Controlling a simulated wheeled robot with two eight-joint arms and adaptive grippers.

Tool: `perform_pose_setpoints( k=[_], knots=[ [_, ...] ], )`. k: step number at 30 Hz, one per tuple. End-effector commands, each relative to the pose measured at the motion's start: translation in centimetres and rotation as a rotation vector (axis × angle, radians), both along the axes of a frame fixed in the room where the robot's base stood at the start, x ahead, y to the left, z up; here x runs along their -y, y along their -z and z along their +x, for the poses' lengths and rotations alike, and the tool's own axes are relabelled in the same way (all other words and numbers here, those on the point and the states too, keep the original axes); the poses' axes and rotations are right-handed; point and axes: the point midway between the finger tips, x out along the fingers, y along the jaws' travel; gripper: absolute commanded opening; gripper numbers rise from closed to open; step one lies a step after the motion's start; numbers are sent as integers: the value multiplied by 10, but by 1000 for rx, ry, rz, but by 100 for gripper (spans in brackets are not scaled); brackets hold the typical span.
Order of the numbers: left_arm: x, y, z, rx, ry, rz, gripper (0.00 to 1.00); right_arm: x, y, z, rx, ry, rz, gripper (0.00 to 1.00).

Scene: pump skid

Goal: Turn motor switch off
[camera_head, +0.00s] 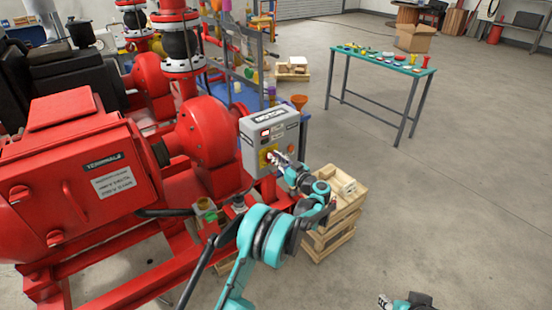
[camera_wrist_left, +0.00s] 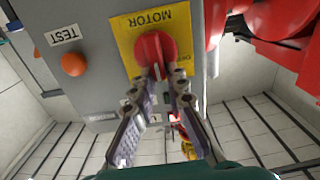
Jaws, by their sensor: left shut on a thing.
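The motor switch (camera_wrist_left: 155,48) is a red rotary knob on a yellow plate (camera_wrist_left: 122,38) marked MOTOR, which appears upside down in the left wrist view. The plate sits on a grey control box (camera_head: 270,128) in the head view. My left gripper (camera_wrist_left: 164,74) is shut on the knob's lower handle part, with both fingertips close together on it. In the head view my left gripper (camera_head: 273,158) reaches the box front from the right and partly hides the switch. My right gripper (camera_head: 384,301) shows only in small part at the bottom edge; its opening is unclear.
An orange TEST button (camera_wrist_left: 74,64) is beside the plate. A red pump and motor unit (camera_head: 90,180) fills the left. A wooden crate (camera_head: 345,187) stands below my left wrist. A green table (camera_head: 385,62) with small items stands behind. Floor to the right is clear.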

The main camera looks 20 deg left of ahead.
Motion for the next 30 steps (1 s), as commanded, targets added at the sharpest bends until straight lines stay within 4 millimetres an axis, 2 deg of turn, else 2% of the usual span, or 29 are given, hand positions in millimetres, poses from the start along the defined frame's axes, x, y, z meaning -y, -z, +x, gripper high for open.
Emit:
perform_pose_setpoints(
  k=[11,30],
  knots=[
    [-4,2,-4,179,0,-140,0,0,5,0,0,0,0,40],
    [-11,10,-14,658,-1,-513,0,0,17,0,0,0,0,40]
  ],
)
